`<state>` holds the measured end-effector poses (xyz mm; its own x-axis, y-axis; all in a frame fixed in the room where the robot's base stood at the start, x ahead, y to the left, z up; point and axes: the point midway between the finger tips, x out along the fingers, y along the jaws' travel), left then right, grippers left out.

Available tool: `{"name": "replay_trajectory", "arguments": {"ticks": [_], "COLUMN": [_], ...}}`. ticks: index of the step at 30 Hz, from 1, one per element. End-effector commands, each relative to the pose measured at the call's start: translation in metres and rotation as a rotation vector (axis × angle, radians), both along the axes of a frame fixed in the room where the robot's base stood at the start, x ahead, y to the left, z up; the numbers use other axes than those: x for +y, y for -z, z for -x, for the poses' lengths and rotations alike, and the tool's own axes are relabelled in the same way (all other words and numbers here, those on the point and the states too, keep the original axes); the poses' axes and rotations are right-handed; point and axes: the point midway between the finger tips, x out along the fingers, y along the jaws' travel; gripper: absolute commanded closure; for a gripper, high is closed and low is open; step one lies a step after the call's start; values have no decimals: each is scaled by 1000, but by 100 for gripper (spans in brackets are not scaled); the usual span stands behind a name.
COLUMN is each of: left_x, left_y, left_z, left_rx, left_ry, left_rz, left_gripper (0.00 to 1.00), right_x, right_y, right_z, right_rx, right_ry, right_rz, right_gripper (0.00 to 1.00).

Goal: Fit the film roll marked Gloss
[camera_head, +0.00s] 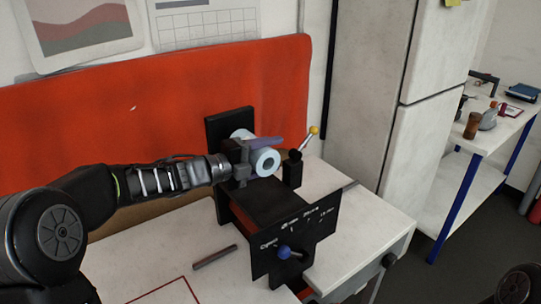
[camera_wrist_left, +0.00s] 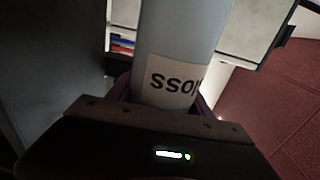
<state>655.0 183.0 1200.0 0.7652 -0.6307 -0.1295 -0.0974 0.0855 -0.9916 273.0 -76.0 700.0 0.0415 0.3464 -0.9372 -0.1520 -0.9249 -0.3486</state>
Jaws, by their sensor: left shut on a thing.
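The pale blue-white film roll (camera_head: 266,162) is above the black machine (camera_head: 290,215), its ring-shaped end and hollow core facing the camera. In the left wrist view the roll (camera_wrist_left: 185,35) carries a white label whose upside-down letters end in "oss". My left gripper (camera_head: 245,163) is shut on the roll, its purple-grey fingers on either side. The roll's far end is near the black upright plate (camera_head: 215,130); I cannot tell whether it sits on a spindle. My right gripper is not in view.
A lever with a yellow knob (camera_head: 314,130) rises right of the roll. A blue knob (camera_head: 284,252) is on the machine's lettered front. A dark bar (camera_head: 214,257) lies on the white table (camera_head: 165,250). A red panel (camera_head: 120,130) stands behind; a shelf table (camera_head: 490,140) is at right.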

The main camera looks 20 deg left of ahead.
Motion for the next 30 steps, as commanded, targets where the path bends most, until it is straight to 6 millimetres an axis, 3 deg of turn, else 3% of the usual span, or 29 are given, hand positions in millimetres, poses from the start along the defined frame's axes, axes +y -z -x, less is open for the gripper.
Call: {"name": "replay_trajectory", "arguments": {"ticks": [30], "left_x": [23], "left_y": [-1], "left_z": [-19], "left_rx": [-2], "left_ry": [0], "left_rz": [1], "left_gripper": [100], "right_x": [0], "right_y": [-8], "right_z": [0], "right_rx": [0], "right_ry": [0], "right_rz": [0], "right_gripper": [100]}}
